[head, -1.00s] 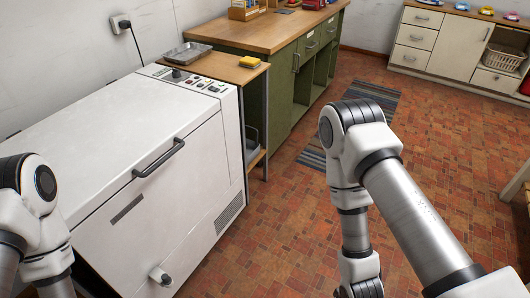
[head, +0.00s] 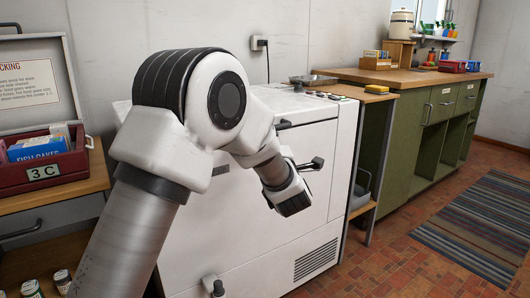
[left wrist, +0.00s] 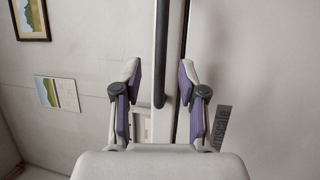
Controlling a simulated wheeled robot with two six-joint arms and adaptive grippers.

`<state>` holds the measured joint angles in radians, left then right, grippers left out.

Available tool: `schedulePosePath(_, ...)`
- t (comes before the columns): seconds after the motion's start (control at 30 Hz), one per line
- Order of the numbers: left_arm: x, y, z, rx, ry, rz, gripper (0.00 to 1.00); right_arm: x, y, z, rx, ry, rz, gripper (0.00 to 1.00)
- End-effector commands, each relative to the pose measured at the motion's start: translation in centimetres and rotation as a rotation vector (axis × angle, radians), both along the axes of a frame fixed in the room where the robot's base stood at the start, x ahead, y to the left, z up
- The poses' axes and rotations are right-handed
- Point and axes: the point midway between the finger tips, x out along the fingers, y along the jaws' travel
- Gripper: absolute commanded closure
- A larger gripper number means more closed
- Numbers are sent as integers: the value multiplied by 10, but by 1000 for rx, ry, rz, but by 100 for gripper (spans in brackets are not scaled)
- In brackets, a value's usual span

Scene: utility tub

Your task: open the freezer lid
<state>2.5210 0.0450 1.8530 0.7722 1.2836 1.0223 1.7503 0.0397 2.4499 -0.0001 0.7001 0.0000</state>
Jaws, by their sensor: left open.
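The white chest freezer (head: 325,215) stands behind my left arm, and its lid looks shut. Part of the dark lid handle (head: 283,124) shows at the upper front; my arm hides the rest. In the left wrist view the dark handle bar (left wrist: 160,50) runs up and down the picture, lined up between the two fingers. My left gripper (left wrist: 160,80) is open, its purple pads apart on either side of the bar and not closed on it. A dark seam lies right of the bar. In the head view my left arm hides much of this gripper. My right gripper is not in view.
A red case with its lid up (head: 50,170) stands on a wooden unit at the left. A green cabinet (head: 415,140) with a wooden top stands right of the freezer. The tiled floor and striped rug (head: 475,230) at the right are clear.

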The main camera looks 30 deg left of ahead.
Motion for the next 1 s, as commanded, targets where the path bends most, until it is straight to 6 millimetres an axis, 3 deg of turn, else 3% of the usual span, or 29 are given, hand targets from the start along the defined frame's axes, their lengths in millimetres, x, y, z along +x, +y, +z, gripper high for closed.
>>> schedulePosePath(0.33, 43, 43, 9, 1, 6, 0, 59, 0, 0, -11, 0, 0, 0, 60)
schedulePosePath(0.67, 50, 49, 12, 4, 10, -3, 59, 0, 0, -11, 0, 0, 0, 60)
schedulePosePath(0.77, 50, 49, 12, 4, 10, -3, 94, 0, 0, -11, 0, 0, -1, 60)
schedulePosePath(0.8, 50, 49, 12, 3, 11, -3, 100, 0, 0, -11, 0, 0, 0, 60)
schedulePosePath(1.0, 50, 49, 12, 3, 11, -3, 100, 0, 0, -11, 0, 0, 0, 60)
